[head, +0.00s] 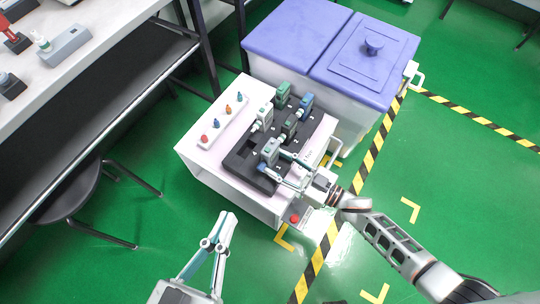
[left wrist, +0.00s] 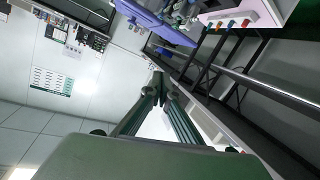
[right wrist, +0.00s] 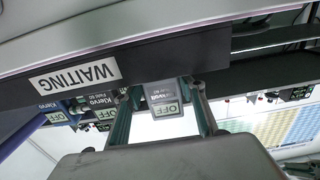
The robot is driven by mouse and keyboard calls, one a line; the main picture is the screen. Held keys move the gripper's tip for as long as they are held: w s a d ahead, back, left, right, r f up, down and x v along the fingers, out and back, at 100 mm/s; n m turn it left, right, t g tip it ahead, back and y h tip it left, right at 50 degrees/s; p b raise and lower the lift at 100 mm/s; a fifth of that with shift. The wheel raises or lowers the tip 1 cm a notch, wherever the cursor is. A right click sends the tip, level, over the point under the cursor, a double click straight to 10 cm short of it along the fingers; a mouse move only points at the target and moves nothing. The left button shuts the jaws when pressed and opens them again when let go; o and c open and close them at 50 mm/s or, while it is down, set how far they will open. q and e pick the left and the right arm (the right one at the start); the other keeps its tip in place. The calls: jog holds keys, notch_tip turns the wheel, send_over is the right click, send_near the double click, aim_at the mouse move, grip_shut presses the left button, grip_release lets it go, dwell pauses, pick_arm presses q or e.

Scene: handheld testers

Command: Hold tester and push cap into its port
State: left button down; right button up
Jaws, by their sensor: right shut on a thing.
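Several handheld testers stand in a black tray (head: 240,162) on a white stand in the head view. My right gripper (head: 279,163) is at the front grey tester (head: 269,149), with its fingers on either side of it. In the right wrist view this tester (right wrist: 163,95) shows an "OFF" screen and sits between the fingers, against the tray marked "WAITING". My left gripper (head: 229,215) is empty, fingertips together, in front of the stand. The tester's port is not clear.
A clear bin with a purple lid (head: 300,40) stands behind the stand (head: 262,205). A workbench (head: 90,50) with other devices is at the left, with a dark stool (head: 65,195) below it. Green floor with striped tape (head: 370,160) is open at the right.

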pick_arm(q)
jog(key=w+a+r+m+t+h, duration=0.25)
jog(key=w+m, duration=0.25)
jog(key=w, duration=0.4)
jog(key=w+a+r+m+t+h, duration=0.25)
jog(key=w+m, duration=0.25)
jog(key=w, duration=0.5)
jog(key=s+d+f+m+g+h, duration=0.2)
jog(key=s+f+m+g, duration=0.15)
jog(key=f+m, duration=0.75)
jog(key=s+d+f+m+g+h, duration=0.15)
jog(key=f+m+g, duration=0.4)
jog(key=f, duration=0.95)
jog(key=shift+m, duration=0.35)
jog(key=shift+f+x, duration=0.15)
jog(key=shift+x, duration=1.15)
jog(key=shift+f+x, duration=0.15)
jog(key=shift+x, duration=1.2)
jog(key=shift+d, duration=0.15)
jog(key=shift+w+d, duration=0.25)
jog(key=shift+w, duration=0.15)
pick_arm(e)
jog(key=shift+a, duration=0.15)
